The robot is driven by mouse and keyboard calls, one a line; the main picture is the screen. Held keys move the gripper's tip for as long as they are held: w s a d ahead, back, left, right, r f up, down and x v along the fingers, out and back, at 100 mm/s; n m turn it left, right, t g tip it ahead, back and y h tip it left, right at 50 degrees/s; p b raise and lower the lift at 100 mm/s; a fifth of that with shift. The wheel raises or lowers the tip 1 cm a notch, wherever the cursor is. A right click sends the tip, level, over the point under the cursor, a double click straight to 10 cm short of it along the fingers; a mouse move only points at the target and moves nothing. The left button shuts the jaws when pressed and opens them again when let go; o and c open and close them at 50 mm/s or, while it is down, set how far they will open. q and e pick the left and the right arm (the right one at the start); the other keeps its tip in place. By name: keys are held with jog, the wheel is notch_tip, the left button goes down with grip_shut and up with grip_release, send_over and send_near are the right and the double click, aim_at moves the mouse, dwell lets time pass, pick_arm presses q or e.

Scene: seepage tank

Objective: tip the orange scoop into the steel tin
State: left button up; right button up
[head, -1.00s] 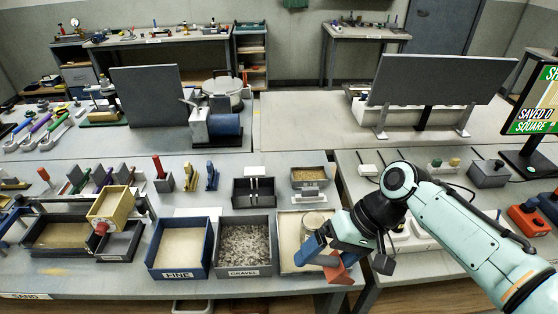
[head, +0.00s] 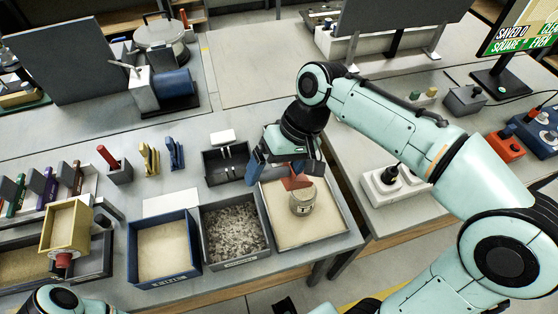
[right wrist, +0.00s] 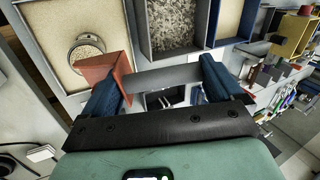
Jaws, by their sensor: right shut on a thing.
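My right gripper (head: 285,158) is shut on the grey handle (right wrist: 165,77) of the orange scoop (head: 296,180). The scoop's orange head also shows in the right wrist view (right wrist: 104,70), beside one finger. It is tilted, and its inside is hard to see. The steel tin (head: 302,203) stands upright in a shallow sand-filled tray (head: 335,226). In the right wrist view the tin (right wrist: 87,53) is seen from above with grainy stuff inside. The scoop head is at the tin's far edge; I cannot tell whether they touch. My left gripper is out of the picture.
A gravel bin (head: 235,260) and a blue bin of fine sand (head: 188,281) stand left of the tray. A dark divided box (head: 210,181) is behind the gravel. A yellow box (head: 47,243) is at far left. A white socket block (head: 370,196) lies right.

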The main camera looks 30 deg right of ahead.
jog(key=shift+w+a+r+h+p, duration=0.15)
jog(key=shift+a+r+h+p, duration=0.05)
jog(key=shift+a+h+p, duration=0.25)
jog(key=shift+w+a+r+h+p, duration=0.15)
jog(key=shift+a+h+p, duration=0.15)
jog(key=shift+h+p, duration=0.2)
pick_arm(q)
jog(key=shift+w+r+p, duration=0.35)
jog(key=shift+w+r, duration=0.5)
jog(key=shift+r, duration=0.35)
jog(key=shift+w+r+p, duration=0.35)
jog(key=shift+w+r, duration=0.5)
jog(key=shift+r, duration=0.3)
pick_arm(e)
jog(key=shift+a+f+h, duration=0.15)
jog(key=shift+a+h, duration=0.4)
jog(key=shift+h, duration=0.6)
